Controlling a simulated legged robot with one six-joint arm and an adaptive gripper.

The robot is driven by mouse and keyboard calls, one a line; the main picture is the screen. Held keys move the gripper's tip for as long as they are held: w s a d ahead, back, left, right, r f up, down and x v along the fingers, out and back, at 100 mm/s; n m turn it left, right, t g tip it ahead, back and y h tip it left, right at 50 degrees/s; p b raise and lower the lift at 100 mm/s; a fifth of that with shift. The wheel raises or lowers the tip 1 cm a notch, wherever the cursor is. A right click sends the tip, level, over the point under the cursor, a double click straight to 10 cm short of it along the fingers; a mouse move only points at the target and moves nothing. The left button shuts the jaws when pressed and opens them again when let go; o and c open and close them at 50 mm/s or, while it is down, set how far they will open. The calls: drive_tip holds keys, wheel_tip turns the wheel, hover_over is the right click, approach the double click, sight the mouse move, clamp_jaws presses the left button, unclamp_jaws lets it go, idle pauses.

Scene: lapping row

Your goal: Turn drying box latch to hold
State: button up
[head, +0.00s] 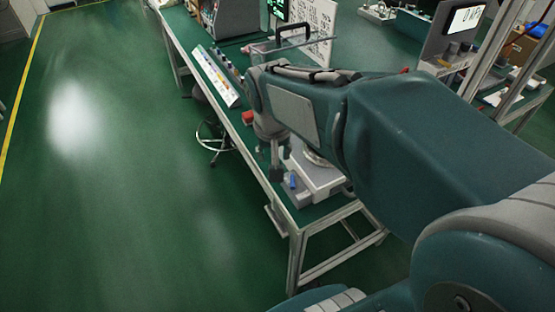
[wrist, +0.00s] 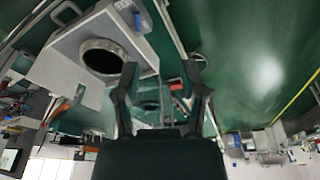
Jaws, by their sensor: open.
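A pale grey box, which looks like the drying box (head: 322,183), stands at the near end of the green bench, partly hidden behind my arm. In the wrist view the box (wrist: 75,42) shows at upper left with a round dark opening, and a small blue part (wrist: 137,21) sits at its edge beside lettering. The blue part also shows in the head view (head: 292,182); I cannot tell whether it is the latch or how it is turned. My gripper (head: 280,172) hangs just left of the box. In the wrist view its fingers (wrist: 161,78) are apart and empty.
The green bench (head: 228,110) carries a sloped panel (head: 215,77) and a small red item (head: 248,117) farther along its left edge. A stool (head: 212,136) stands beside the bench. The green floor (head: 110,200) to the left is open.

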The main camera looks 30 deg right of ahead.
sight(292, 183)
drive_tip(key=w+d+f+m+g, duration=0.1)
drive_tip(key=w+d+f+g, duration=0.1)
drive_tip(key=w+d+f, duration=0.3)
drive_tip(key=w+d+f+g, duration=0.1)
drive_tip(key=w+d+f, duration=0.15)
drive_tip(key=f, duration=0.45)
drive_tip(key=shift+h, duration=0.4)
drive_tip(key=f, duration=0.3)
drive_tip(key=d+f, duration=0.1)
drive_tip(key=f, duration=0.6)
drive_tip(key=shift+s+d+f, duration=0.15)
drive_tip(key=shift+s+f, duration=0.15)
drive_tip(key=shift+s, duration=0.1)
